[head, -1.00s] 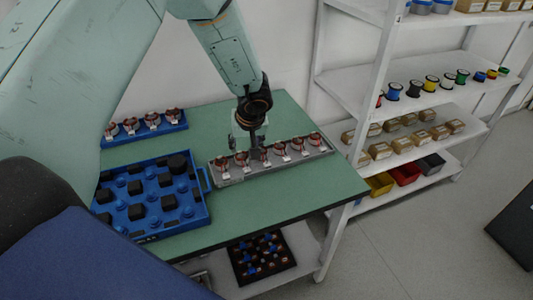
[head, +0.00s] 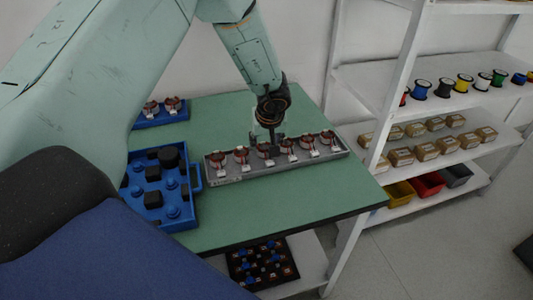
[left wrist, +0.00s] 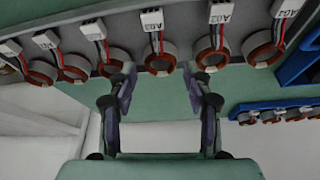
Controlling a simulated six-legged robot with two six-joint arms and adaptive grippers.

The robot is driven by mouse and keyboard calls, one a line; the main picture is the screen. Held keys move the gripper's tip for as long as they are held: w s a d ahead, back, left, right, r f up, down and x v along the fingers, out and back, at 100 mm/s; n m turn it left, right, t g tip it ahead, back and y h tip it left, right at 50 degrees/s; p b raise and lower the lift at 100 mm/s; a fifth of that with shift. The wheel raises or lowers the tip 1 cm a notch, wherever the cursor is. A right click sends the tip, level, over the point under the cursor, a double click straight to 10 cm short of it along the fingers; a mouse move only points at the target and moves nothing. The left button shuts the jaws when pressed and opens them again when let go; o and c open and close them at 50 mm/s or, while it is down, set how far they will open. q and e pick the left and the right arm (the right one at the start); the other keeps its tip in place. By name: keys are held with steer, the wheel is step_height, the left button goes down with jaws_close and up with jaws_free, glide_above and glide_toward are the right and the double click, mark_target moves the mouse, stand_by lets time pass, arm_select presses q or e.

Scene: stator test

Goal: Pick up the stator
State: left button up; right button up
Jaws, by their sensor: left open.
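Several stators, copper-coloured rings with white tagged connectors, stand in a row on a long grey tray (head: 222,178) on the green table. My left gripper (head: 268,143) is over the middle of this row, open and pointing down. In the left wrist view its two fingers (left wrist: 163,88) are spread apart, with one stator (left wrist: 160,60) showing in the gap between them, just beyond the tips. Neighbouring stators (left wrist: 212,56) lie to either side. Nothing is held. In the head view the fingers partly hide the middle stators. My right gripper is not in view.
A blue tray (head: 185,220) with black and blue parts stands left of the grey tray. A smaller blue tray (head: 165,121) holds more stators behind. White shelves (head: 400,115) with spools and boxes stand right. The table front (head: 290,205) is clear.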

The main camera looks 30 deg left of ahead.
mark_target(264, 147)
arm_select(q)
steer(key=x, duration=0.5)
steer(key=shift+w+a+r+b, duration=0.15)
steer(key=shift+a+b, duration=0.1)
steer(key=shift+b, duration=0.15)
steer(key=shift+d+r, duration=0.1)
steer(key=shift+r, duration=0.05)
steer(key=c, duration=0.9)
